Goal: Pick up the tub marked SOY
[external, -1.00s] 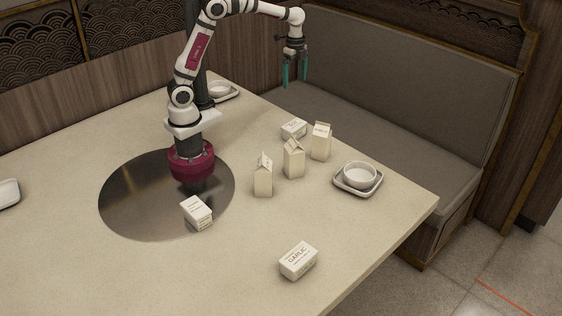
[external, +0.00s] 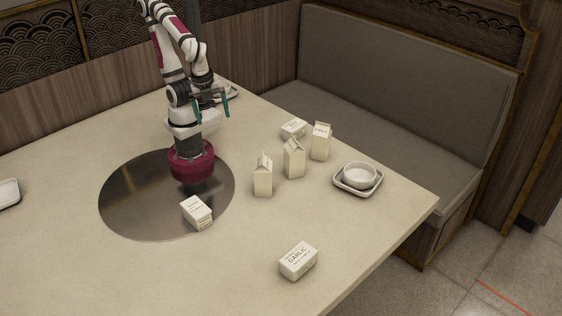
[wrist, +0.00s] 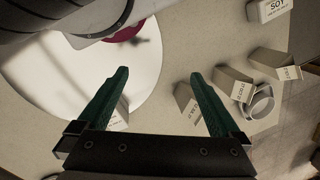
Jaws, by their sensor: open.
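The white tub marked SOY (wrist: 268,9) lies at the top right of the wrist view, cut by the frame edge. In the external view a tub behind the cartons (external: 294,129) matches its place, though its lettering is too small to read surely. My gripper (external: 212,103) is open and empty, held high near my base, well left of that tub. In the wrist view its green fingers (wrist: 159,74) are spread, with nothing between them but the table below.
Three cream cartons (external: 293,160) stand in front of the back tub. A white bowl on a tray (external: 343,185) is to their right. A GARLIC tub (external: 298,261) lies near the front edge, another tub (external: 197,213) on the metal disc's rim (external: 120,222). The front left table is clear.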

